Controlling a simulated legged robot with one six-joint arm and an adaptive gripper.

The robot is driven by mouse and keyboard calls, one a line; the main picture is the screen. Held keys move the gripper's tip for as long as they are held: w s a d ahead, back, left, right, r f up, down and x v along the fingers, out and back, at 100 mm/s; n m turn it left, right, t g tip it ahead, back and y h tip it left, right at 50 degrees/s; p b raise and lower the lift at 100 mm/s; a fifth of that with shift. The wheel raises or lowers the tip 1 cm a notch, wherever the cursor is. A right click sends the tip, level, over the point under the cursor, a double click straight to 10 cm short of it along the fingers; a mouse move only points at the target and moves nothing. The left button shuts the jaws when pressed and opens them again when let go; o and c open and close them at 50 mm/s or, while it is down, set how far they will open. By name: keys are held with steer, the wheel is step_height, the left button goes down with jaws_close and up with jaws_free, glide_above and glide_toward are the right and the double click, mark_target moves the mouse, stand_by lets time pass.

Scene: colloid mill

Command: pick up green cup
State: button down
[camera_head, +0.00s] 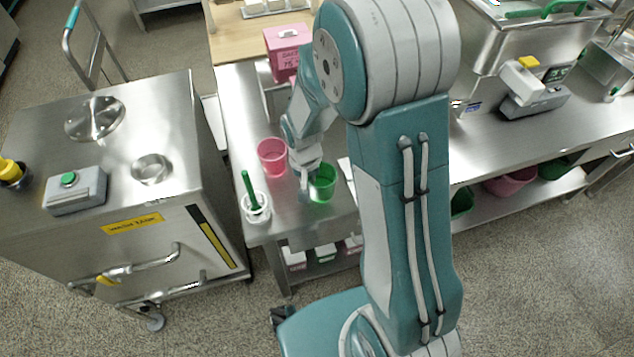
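The green cup (323,186) stands upright near the front right of the steel table (238,120). My gripper (306,184) points down at the cup's left rim. Its fingertips are small and partly hidden at the cup, so I cannot tell whether they are open, shut or touching the wall. My arm covers the area to the right of the cup.
A pink cup (272,156) stands close behind and left of the green cup. A white container (256,208) with a green-handled tool (250,190) stands to the left, near the table's front edge. A pink box (288,48) is farther back. The wash tank (120,180) stands at left.

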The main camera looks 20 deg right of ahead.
steer(key=shift+r, duration=0.1)
steer(key=shift+r, duration=0.7)
steer(key=s+d+r, duration=0.1)
steer(key=s+r, duration=1)
steer(key=s, duration=0.3)
steer(key=shift+r, duration=0.2)
steer(key=shift+d, duration=0.1)
stand_by(1.5)
steer(key=shift+s, duration=0.1)
stand_by(1.5)
